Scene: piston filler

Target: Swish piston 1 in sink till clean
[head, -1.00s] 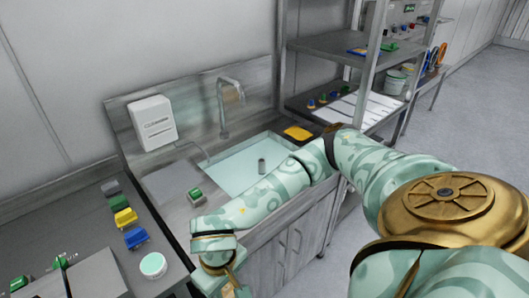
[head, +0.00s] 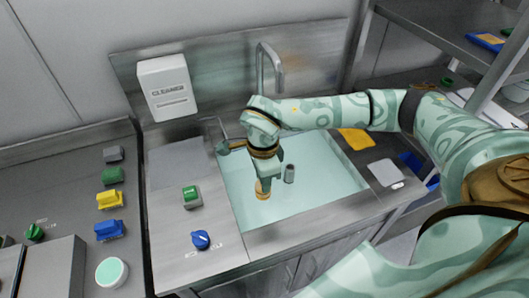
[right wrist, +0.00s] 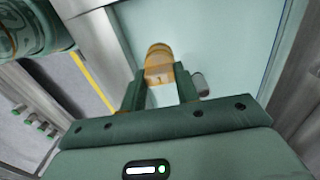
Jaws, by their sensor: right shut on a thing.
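Piston 1 (head: 263,189) is a short tan cylinder. In the right wrist view piston 1 (right wrist: 158,62) shows the number 1 on its side. My right gripper (head: 266,178) points down over the sink and is shut on piston 1; its two fingers (right wrist: 160,88) flank the piston in the wrist view. The sink (head: 325,205) holds pale blue-green liquid. Piston 1 is within the basin's outline; I cannot tell how deep it sits in the liquid. My left gripper is out of view.
A small grey cylinder (head: 289,173) stands in the sink beside the piston. The faucet (head: 263,62) and CLEANER dispenser (head: 167,88) are behind. A green button (head: 190,196) and blue knob (head: 201,239) sit left of the basin; a yellow item (head: 356,139) lies at its right.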

